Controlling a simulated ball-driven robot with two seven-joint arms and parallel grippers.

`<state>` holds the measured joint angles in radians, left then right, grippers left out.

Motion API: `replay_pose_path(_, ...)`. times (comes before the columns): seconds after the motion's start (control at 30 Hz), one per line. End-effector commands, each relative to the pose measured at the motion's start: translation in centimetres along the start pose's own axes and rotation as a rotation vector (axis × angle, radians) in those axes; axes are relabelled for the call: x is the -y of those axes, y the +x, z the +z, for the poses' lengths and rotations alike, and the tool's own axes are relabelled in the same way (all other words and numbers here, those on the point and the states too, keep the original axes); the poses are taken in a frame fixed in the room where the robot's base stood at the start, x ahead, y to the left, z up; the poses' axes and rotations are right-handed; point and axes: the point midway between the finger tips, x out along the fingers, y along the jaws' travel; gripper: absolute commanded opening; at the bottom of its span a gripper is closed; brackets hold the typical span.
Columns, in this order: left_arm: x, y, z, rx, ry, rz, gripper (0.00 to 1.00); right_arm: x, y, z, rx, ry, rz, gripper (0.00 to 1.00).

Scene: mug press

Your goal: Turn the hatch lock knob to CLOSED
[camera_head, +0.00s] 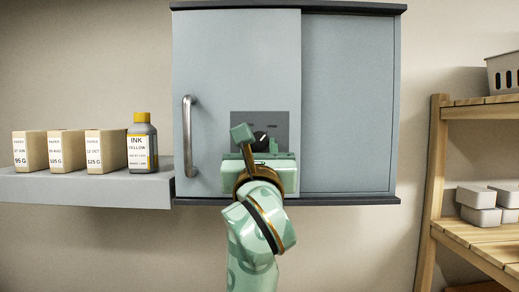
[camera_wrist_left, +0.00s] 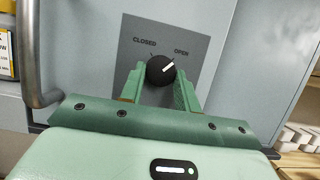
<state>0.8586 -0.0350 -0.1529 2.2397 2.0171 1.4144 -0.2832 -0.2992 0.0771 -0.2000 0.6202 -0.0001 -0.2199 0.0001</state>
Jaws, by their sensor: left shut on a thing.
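The black lock knob (camera_head: 261,137) sits on a dark grey plate (camera_head: 280,120) on the grey cabinet's left door panel. In the left wrist view the knob (camera_wrist_left: 160,69) has a white mark pointing up and right, at the word OPEN. The word CLOSED is printed at the plate's upper left. My left gripper (camera_wrist_left: 160,82) is shut on the knob, with one green finger on each side of it. In the head view the left gripper (camera_head: 258,147) and arm come up from below and partly hide the plate. My right gripper is not in view.
A vertical metal handle (camera_head: 187,136) stands out from the door left of the plate. A wall shelf (camera_head: 90,192) at left holds boxes (camera_head: 106,150) and an ink bottle (camera_head: 142,144). A wooden rack (camera_head: 437,165) stands at right. The right cabinet panel is clear.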

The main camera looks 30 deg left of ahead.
Motion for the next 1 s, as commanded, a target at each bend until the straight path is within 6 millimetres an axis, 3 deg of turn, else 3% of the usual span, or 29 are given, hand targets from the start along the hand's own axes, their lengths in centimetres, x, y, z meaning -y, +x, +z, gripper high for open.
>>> replay_pose_path(0.37, 0.3, -0.1, -0.3, -0.001, -0.152, 0.06, 0.09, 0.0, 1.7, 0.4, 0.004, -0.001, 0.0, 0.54)
replay_pose_path(1.0, 0.9, 0.0, 0.1, -0.002, -0.701, 0.289, 0.09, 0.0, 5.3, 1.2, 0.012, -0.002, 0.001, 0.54)
